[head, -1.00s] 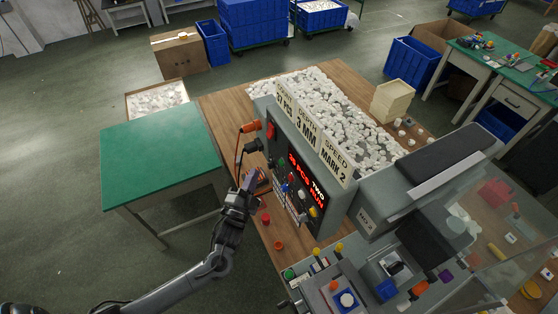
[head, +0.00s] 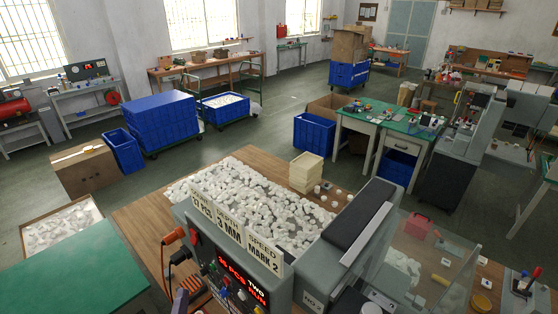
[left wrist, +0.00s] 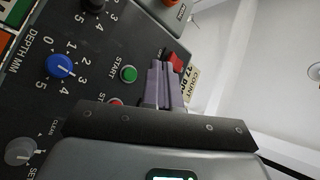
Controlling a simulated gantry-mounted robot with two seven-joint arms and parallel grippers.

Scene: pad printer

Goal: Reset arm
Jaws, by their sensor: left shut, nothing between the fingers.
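The pad printer's grey control box (head: 232,268) stands on the wooden table, its panel showing red lit text and small coloured knobs. My left gripper (head: 181,298) is at the bottom of the head view, just left of this panel. In the left wrist view its two fingers (left wrist: 165,84) are together and hold nothing. Around them I see the green START button (left wrist: 128,73), a red button (left wrist: 115,102) partly hidden by the gripper body, a red switch (left wrist: 175,60) and the blue depth knob (left wrist: 60,66). I cannot tell whether the fingertips touch the panel. My right gripper is not in view.
An orange-handled plug (head: 173,236) and dark cables are close to the left gripper. A green table (head: 75,280) is at lower left, and a clear guard (head: 425,262) at right.

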